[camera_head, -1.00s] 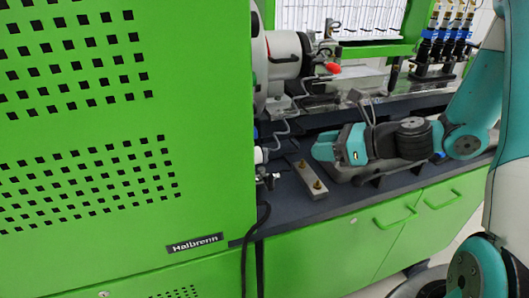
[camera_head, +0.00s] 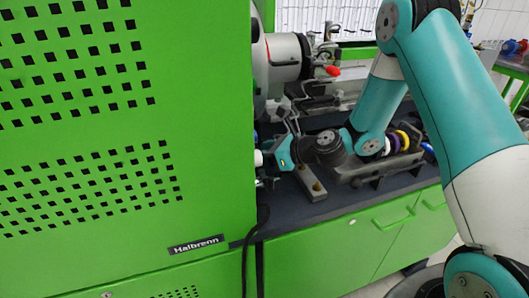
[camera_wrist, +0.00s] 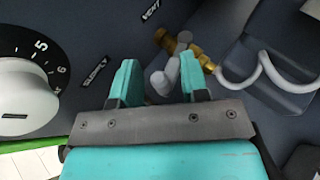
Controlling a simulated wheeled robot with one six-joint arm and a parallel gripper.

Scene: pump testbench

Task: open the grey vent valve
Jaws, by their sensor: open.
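The grey vent valve handle (camera_wrist: 163,78) shows in the wrist view, below the VENT label (camera_wrist: 151,10) and beside a brass fitting (camera_wrist: 188,46). My gripper (camera_wrist: 157,78) is open, with its two teal fingertips apart. In the wrist view, the grey handle appears between the fingertips; I cannot tell whether they touch it. In the head view, my gripper (camera_head: 280,153) is at the right edge of the green cabinet, and the valve cannot be made out there.
A dial (camera_wrist: 22,98) and a SUPPLY label (camera_wrist: 94,71) are left of the fingers. A coiled pale tube (camera_wrist: 285,80) runs right of the fitting. The green cabinet (camera_head: 110,150) borders the work area on the left. A grey block (camera_head: 311,184) lies on the bench below my gripper.

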